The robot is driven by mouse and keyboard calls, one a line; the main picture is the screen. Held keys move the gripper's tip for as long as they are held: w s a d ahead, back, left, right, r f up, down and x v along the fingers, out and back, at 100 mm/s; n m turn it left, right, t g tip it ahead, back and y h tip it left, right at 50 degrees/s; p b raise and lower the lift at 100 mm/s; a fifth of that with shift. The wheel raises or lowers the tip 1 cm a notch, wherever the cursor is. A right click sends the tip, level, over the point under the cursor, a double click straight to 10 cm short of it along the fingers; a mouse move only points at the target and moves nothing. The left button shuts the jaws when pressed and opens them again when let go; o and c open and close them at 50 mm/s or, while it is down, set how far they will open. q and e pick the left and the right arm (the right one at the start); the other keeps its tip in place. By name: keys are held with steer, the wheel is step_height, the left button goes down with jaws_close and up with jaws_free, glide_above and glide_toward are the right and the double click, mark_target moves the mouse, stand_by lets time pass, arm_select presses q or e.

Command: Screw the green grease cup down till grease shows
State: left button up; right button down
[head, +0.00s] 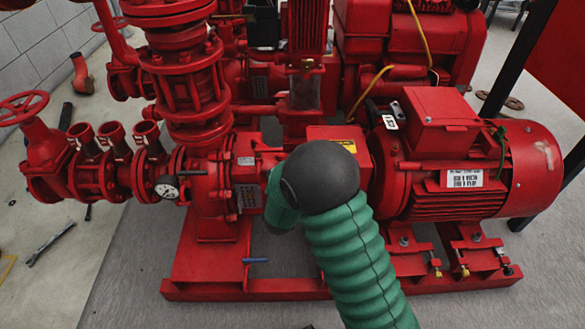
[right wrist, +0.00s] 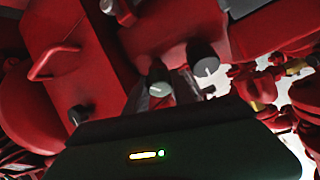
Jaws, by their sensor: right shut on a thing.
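My right arm, in a green ribbed sleeve with a dark rounded joint, reaches over the pump end of the red pumpset (head: 215,180) in the head view. It bends away behind that joint, so its gripper is hidden there. In the right wrist view the dark body of my right gripper (right wrist: 180,150) fills the bottom, with a yellow and a green light on it. I cannot make out the green grease cup in either view. My left gripper is not in view.
The red motor (head: 475,170) stands at right, with a green cable (head: 501,142) on it. A wrench (head: 50,243) lies on the floor.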

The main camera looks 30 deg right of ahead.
steer(key=m+g+p, duration=0.1)
steer(key=m+p, duration=0.1)
steer(key=m, duration=0.1)
steer(key=m+g+p, duration=0.1)
steer(key=m+p, duration=0.2)
steer(key=shift+r+h+p, duration=0.2)
steer(key=shift+h+p, duration=0.1)
steer(key=shift+h, duration=0.1)
steer(key=shift+a+f+m+g+p, duration=0.15)
steer(key=shift+m+g+p, duration=0.1)
steer(key=shift+m+p, duration=0.35)
steer(key=shift+d+f+m+g+p, duration=0.1)
steer(key=shift+m+g+p, duration=0.15)
steer(key=shift+m+p, duration=0.3)
steer(key=c, duration=1.1)
jaws_free()
steer(key=shift+f, duration=0.1)
steer(key=shift+o, duration=0.2)
